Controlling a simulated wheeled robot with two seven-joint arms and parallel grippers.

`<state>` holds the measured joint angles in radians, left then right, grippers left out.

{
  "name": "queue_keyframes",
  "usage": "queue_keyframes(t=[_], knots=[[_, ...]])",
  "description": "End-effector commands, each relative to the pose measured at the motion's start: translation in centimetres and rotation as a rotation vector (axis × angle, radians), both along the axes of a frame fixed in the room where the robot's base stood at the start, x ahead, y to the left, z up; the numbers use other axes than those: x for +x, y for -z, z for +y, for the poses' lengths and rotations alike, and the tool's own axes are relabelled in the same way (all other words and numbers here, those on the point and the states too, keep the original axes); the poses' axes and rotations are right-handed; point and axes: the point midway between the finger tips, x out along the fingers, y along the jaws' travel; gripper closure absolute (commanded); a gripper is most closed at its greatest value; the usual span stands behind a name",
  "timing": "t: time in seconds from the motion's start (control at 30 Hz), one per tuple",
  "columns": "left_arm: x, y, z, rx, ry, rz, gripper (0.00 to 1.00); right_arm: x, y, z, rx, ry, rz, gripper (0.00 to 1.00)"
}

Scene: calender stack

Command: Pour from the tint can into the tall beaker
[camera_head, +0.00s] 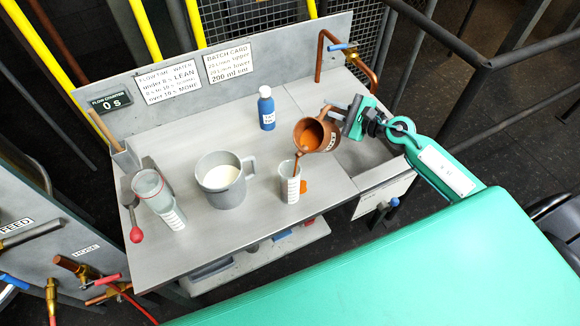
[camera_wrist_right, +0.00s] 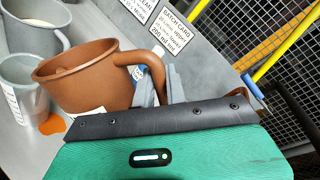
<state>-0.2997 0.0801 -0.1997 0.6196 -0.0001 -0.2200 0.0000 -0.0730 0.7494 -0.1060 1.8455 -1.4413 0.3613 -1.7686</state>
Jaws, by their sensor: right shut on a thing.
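The tint can (camera_head: 307,131), a copper-brown pitcher with orange liquid inside, is tilted to the left above the bench. My right gripper (camera_head: 351,119) is shut on its handle side. A thin brown-orange stream runs from its lip down to a clear beaker (camera_head: 290,188) with a white scale label, standing upright below. An orange patch (camera_head: 304,186) lies on the bench right beside this beaker. In the right wrist view the can (camera_wrist_right: 95,80) hangs beside the beaker (camera_wrist_right: 22,78), whose inside level I cannot tell. My left gripper is not in view.
A grey jug (camera_head: 220,184) of white liquid stands left of the beaker. A taller clear vessel (camera_head: 160,202) with a red rim and a red-knobbed tool are farther left. A blue bottle (camera_head: 266,112) stands behind. A copper pipe (camera_head: 322,58) rises behind the sink.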

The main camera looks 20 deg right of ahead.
Motion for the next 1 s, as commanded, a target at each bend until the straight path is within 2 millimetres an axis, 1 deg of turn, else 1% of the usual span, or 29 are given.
queue_keyframes(t=[0.07, 1.0], knots=[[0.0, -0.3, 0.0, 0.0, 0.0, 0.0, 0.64, 0.0, -0.3, 0.1, -0.002, 0.0, -0.004, 1.0], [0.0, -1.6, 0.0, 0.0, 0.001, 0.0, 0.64, -0.2, -0.9, 0.5, -0.051, 0.001, -0.026, 1.0]])
